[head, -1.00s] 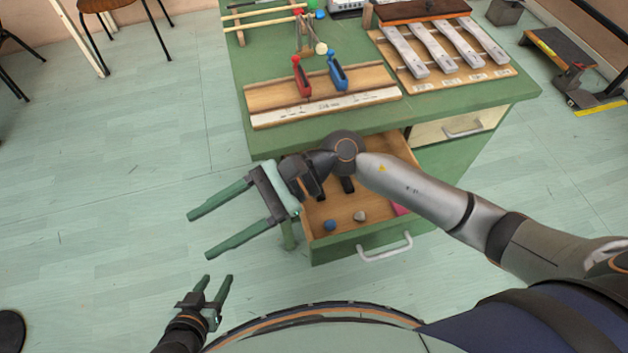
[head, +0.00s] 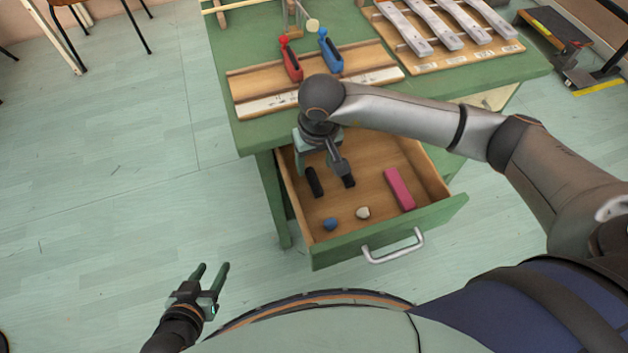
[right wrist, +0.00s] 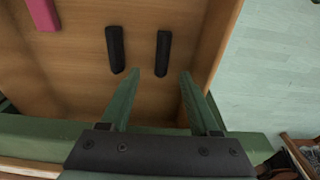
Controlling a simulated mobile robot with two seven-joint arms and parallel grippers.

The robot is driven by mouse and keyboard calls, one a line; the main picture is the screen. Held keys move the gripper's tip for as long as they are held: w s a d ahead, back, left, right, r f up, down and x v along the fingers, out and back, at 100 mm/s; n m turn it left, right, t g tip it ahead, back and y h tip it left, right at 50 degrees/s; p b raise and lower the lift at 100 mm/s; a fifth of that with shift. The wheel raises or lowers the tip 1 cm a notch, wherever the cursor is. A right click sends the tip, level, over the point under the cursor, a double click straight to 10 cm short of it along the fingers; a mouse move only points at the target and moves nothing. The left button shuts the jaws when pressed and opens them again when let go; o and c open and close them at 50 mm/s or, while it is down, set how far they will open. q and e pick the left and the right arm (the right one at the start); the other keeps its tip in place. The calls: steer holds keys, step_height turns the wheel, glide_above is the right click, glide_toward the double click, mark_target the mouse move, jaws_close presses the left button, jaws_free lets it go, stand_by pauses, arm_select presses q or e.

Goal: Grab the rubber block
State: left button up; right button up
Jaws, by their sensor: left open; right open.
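The open drawer (head: 337,248) holds a pink block (head: 399,188) at its right side and two dark bars, a left one (head: 314,182) and a right one (head: 348,181). I cannot tell by sight which of these is rubber. In the right wrist view the pink block (right wrist: 42,14) is at the top left, and the two dark bars (right wrist: 116,50) (right wrist: 162,54) lie just beyond the fingertips. My right gripper (right wrist: 160,76) is open and empty above the drawer; its fingers are mostly hidden in the head view. My left gripper (head: 214,272) is open and empty, low at the left.
A blue ball (head: 330,224) and a pale lump (head: 363,212) lie near the drawer front, behind its metal handle (head: 393,247). The green table (head: 440,100) above carries a wooden board with red and blue pieces and metal bars.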

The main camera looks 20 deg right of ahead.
mark_target(314, 179)
step_height(314, 179, down, 6)
steer(key=shift+s+a+r+b, duration=0.15)
steer(key=shift+b, duration=0.15)
steer(key=shift+c, duration=0.2)
jaws_close()
stand_by(0.4)
